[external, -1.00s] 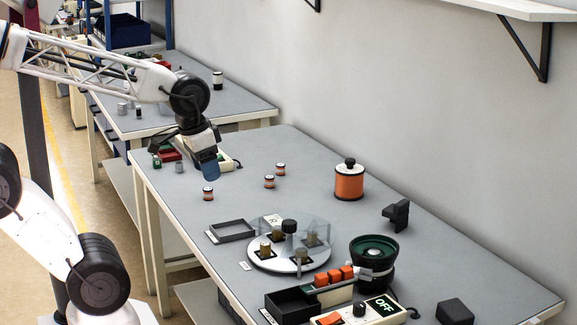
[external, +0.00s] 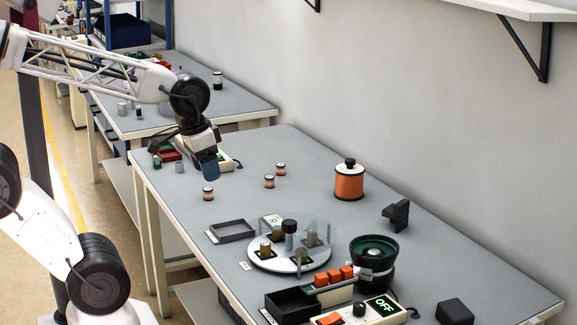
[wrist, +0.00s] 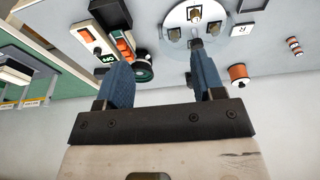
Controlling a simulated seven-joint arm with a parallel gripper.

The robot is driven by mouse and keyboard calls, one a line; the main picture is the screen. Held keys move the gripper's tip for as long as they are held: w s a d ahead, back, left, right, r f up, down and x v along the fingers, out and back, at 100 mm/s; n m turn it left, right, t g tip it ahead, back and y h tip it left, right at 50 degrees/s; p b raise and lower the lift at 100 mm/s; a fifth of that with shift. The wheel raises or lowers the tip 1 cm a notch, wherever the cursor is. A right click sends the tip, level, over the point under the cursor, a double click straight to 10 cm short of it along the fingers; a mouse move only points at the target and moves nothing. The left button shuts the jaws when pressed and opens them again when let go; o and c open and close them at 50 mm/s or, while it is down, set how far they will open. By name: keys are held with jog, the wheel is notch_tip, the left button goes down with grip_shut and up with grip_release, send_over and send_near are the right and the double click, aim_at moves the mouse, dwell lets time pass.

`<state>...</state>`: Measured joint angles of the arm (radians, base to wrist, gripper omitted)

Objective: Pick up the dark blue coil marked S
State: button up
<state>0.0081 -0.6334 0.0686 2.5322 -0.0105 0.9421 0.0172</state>
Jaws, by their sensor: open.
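Several small coils with orange windings and dark-and-white ends stand on the bench; in the external view one is at the left (external: 208,194), one in the middle (external: 269,181) and one farther back (external: 280,169). No winding reads as dark blue, and no S mark can be made out. My gripper (external: 210,171) hangs above the bench, behind the leftmost coil in the picture, apart from the coils. In the wrist view my gripper (wrist: 160,55) shows two blue fingers spread wide with nothing between them. A small banded coil (wrist: 294,46) is at the right there.
A round white plate (external: 258,262) with brass posts and clear guards stands mid-bench beside a dark tray (external: 232,230). A large orange spool (external: 349,183), a green-topped bowl feeder (external: 374,252) and a control box reading OFF (external: 383,306) stand right.

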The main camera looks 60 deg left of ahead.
jog(key=shift+o, duration=0.3)
dwell(0.4)
jog(key=w+a+f+m+g+y, duration=0.1)
jog(key=w+a+f+m+y, duration=0.15)
jog(key=w+a, duration=0.7)
jog(key=w+a+f+m+g+y, duration=0.1)
jog(key=w+a+m+y, duration=0.2)
jog(key=w+a, duration=0.7)
jog(key=w+a+f+m+g+y, duration=0.1)
jog(key=w+a+f+m+y, duration=0.15)
jog(key=w+a, duration=0.7)
jog(key=w+a+f+m+y, duration=0.3)
jog(key=w+a+f+m, duration=0.2)
jog(key=w+a+f, duration=0.45)
jog(key=m+t+y, duration=0.1)
jog(key=m+y, duration=0.2)
jog(key=m, duration=0.2)
send_near(281, 165)
jog(key=shift+x, duration=1.2)
jog(key=shift+a+m, duration=0.3)
jog(key=shift+a, duration=0.1)
jog(key=shift+x, duration=1.2)
